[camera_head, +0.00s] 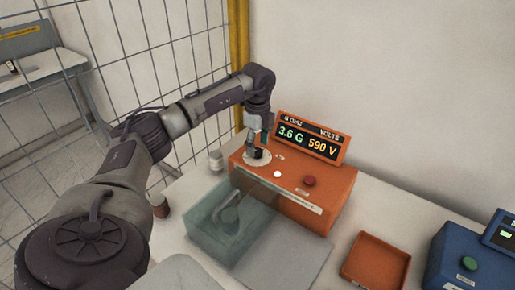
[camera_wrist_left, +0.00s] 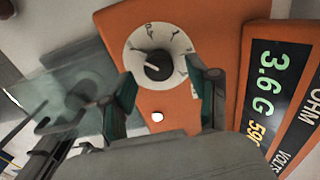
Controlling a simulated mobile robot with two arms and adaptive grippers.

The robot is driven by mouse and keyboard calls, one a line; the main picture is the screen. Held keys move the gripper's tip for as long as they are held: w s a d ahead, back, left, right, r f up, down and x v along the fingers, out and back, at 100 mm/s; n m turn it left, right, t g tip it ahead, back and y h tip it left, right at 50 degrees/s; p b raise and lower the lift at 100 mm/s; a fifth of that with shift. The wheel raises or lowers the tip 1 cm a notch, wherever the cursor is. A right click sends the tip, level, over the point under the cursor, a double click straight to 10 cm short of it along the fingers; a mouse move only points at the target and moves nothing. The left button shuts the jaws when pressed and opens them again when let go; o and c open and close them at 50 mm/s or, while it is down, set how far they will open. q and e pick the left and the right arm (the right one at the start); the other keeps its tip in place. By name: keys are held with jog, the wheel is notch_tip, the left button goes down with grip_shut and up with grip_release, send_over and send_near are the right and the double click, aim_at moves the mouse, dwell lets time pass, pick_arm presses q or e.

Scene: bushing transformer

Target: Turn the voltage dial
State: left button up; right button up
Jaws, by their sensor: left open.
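The voltage dial is a black knob on a round white scale (camera_head: 257,157) at the left of the orange tester's top. In the left wrist view the black knob (camera_wrist_left: 158,65) shows whole, with its scale around it. My left gripper (camera_head: 258,146) points down over the dial. Whether a finger touches the knob cannot be told. The orange tester (camera_head: 318,207) carries a display (camera_head: 307,140) reading 3.6 G and 590 V. My right gripper is not in view.
A clear, greenish box (camera_head: 215,240) with a grey hook-shaped part stands in front of the tester. An orange tray (camera_head: 375,262) and a blue device (camera_head: 470,255) with a green button are at right. Small jars (camera_head: 216,160) stand at left. A wall is behind.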

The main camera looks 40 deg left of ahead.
aim_at(257, 150)
pick_arm(q)
notch_tip(257, 150, up, 10)
dwell(0.3)
jog(key=shift+f, duration=0.1)
dwell(0.4)
